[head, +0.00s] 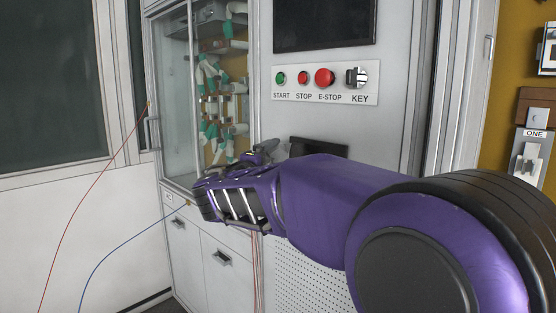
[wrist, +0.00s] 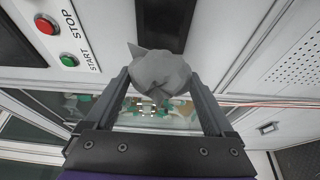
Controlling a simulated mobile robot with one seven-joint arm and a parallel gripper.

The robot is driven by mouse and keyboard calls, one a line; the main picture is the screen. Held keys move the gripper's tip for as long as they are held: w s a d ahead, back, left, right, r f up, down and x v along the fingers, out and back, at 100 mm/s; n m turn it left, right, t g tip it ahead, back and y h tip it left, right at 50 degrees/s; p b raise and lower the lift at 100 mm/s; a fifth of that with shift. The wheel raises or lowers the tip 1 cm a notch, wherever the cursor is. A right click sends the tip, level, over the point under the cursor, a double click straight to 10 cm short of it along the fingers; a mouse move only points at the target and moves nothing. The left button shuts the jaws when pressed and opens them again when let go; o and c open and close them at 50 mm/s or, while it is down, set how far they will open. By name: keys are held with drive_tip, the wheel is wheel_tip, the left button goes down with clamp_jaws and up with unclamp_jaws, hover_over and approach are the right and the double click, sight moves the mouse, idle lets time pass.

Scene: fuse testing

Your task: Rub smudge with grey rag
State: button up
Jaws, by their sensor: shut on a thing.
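The grey rag (wrist: 160,72) is a crumpled bundle between the two fingers of my gripper (wrist: 161,80) in the wrist view. My gripper is shut on it. In the head view a small grey part of the rag (head: 266,146) shows above my purple wrist, near the cabinet's glass edge. The glass (head: 174,95) of the cabinet is at the left of the machine front; it also shows behind the rag in the wrist view. I cannot make out a smudge in either view. I cannot tell whether the rag touches a surface.
A button panel (head: 325,82) with green start, red stop, red E-stop and a key is right of the glass, with a dark screen (head: 324,22) above. A red cable (head: 81,190) and a blue cable (head: 112,253) hang at left.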

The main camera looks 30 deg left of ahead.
drive_tip(key=shift+s, duration=0.15)
drive_tip(key=shift+s+a, duration=0.2)
drive_tip(key=shift+s, duration=0.45)
drive_tip(key=shift+s+a, duration=0.2)
drive_tip(key=shift+s, duration=0.45)
